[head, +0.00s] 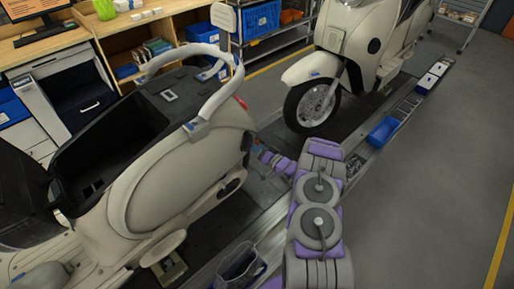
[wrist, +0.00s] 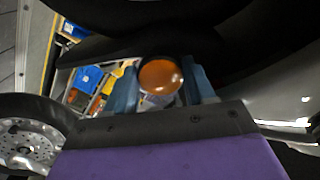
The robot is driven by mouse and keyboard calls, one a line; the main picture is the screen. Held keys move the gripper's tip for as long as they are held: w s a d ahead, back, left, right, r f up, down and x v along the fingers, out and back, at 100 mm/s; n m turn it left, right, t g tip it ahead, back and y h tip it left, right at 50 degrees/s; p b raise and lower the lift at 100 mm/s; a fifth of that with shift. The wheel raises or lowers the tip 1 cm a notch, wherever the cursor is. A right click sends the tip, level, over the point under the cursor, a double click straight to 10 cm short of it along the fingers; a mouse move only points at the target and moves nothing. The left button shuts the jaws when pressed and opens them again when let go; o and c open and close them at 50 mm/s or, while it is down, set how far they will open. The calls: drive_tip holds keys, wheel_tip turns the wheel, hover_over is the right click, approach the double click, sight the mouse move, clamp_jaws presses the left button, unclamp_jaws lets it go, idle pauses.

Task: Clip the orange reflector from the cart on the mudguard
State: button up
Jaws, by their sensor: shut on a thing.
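The orange reflector (wrist: 160,76) is round and sits between the two blue fingers of my gripper (wrist: 163,86) in the wrist view. My gripper is shut on it. In the head view my arm reaches to the tail of the near cream scooter (head: 165,180), low beneath its red tail light (head: 241,103). My gripper is small there, and I cannot make out the reflector. A dark curved part (wrist: 110,47), which may be the mudguard, lies just above and behind the reflector in the wrist view. I cannot tell whether they touch. The cart cannot be identified.
A second cream scooter stands ahead; its front wheel (head: 311,106) also shows in the wrist view (wrist: 32,145). A blue tray (head: 383,131) lies along the conveyor edge. A workbench (head: 75,40) and shelving with a blue crate (head: 262,19) stand behind. Grey floor at right is clear.

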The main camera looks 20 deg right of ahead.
drive_tip(key=shift+w, duration=0.1)
idle(0.3)
drive_tip(key=o, duration=1.1)
drive_tip(key=p+v, duration=0.4)
drive_tip(key=v, duration=1.3)
drive_tip(key=shift+d, duration=0.1)
